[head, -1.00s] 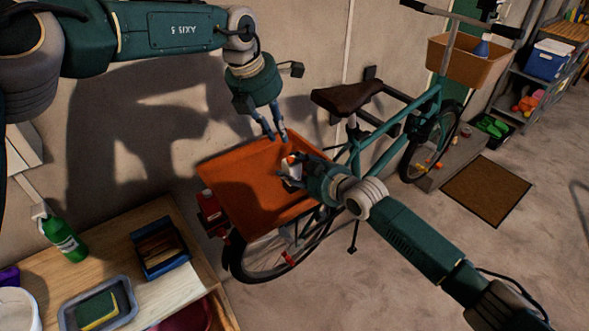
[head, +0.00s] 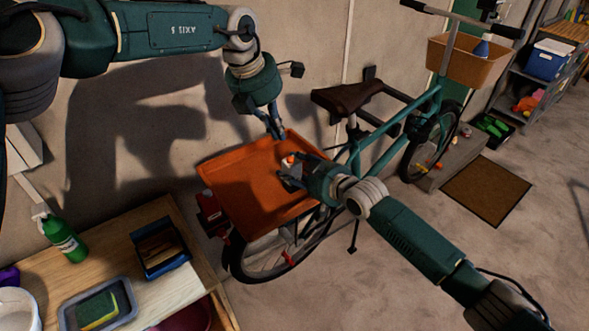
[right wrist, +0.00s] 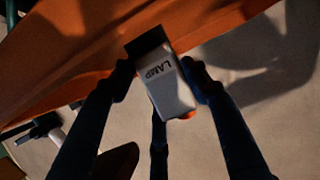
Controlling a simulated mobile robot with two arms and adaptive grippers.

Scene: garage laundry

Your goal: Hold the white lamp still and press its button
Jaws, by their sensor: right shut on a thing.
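The white lamp (head: 287,163) is small, with an orange part at its top that looks like the button (head: 290,159). It is above the near right side of the orange tray. In the right wrist view the lamp (right wrist: 170,88) shows the word LAMP and a dark end, with a bit of orange at its lower edge. My right gripper (head: 292,172) is shut on the lamp, one finger on each side. My left gripper (head: 277,135) is above and behind the lamp, apart from it, pointing down with its fingers together.
The orange tray (head: 235,172) sits over the rear wheel of a teal bicycle (head: 370,150), against the wall. A wooden table (head: 110,235) with a green bottle (head: 64,240) and a sponge tray (head: 128,307) is at lower left.

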